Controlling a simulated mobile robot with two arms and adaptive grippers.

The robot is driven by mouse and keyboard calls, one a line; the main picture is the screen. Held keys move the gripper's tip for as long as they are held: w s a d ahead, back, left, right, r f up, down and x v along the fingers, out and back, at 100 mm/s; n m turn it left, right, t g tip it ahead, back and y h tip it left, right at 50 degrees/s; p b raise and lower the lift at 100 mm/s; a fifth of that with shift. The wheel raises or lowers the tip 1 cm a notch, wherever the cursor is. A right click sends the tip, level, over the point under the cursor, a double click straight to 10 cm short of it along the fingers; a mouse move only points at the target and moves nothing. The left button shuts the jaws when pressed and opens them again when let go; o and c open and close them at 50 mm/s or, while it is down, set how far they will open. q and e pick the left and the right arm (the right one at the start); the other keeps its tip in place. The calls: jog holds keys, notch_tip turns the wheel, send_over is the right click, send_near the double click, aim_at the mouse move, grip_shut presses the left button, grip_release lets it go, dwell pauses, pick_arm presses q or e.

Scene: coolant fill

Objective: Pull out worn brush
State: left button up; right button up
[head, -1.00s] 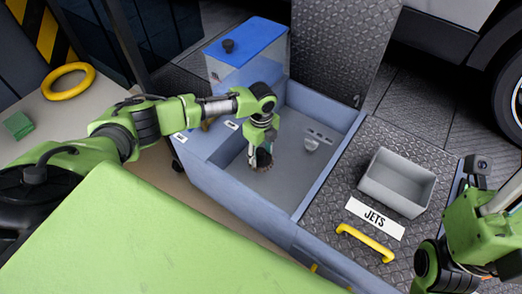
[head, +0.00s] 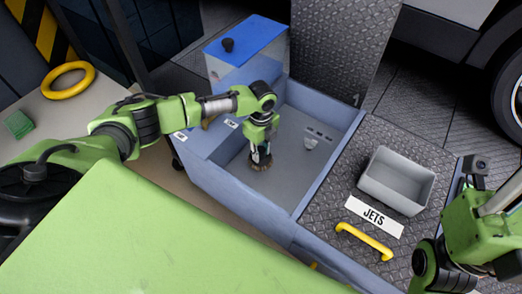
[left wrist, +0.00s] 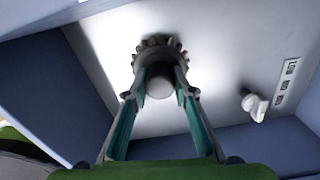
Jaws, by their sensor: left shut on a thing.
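My left gripper (head: 261,155) reaches down into the open blue-grey compartment (head: 223,180) and is shut on the worn brush (head: 261,166). The brush is a dark, round piece with a ragged bristle rim, low over the pale compartment floor. In the left wrist view, the two fingers of the left gripper (left wrist: 160,88) close on the grey stem of the brush (left wrist: 160,47), and its toothed rim shows beyond them. I cannot tell whether the brush touches the floor. Of my right arm only links show at the right edge; its fingertips are out of view.
A small white knob (head: 311,143) and a label plate stand on the compartment floor, right of the gripper. A clear tank with a blue lid (head: 245,40) stands behind. An empty grey bin (head: 396,182), a JETS plate (head: 374,217) and a yellow handle (head: 364,241) are at right.

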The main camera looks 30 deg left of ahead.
pick_arm(q)
jog(key=shift+r, duration=0.35)
